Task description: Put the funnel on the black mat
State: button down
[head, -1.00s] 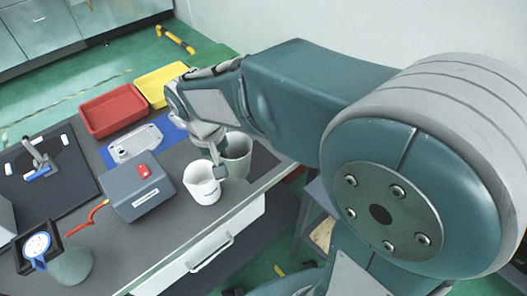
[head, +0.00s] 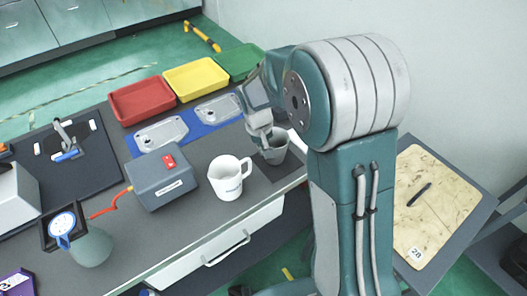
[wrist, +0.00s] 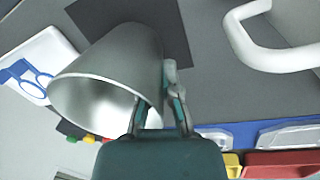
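The funnel looks like a grey-green tapered cup (head: 276,150), open side up, at the right end of the table. In the wrist view its wide open rim (wrist: 95,85) faces the camera. My gripper (head: 262,138) is at its near wall; in the wrist view the fingers (wrist: 160,105) straddle that wall, one inside and one outside, closed on it. A small black mat (head: 283,174) lies at the funnel's base and also shows beyond it in the wrist view (wrist: 150,14). I cannot tell whether the base touches the mat.
A white mug (head: 228,180) stands left of the funnel. A grey box with a red switch (head: 160,183) is further left. Red (head: 142,103) and yellow (head: 197,80) trays and a blue mat (head: 200,128) line the back. A large dark mat (head: 95,180) holds a tool.

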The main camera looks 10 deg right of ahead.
jog(key=shift+d+f, duration=0.3)
jog(key=shift+f, duration=0.4)
jog(key=shift+d, duration=0.35)
jog(key=shift+f, duration=0.1)
jog(key=c, duration=0.8)
grip_release()
jog(key=shift+a, duration=0.45)
jog(key=shift+d, duration=0.1)
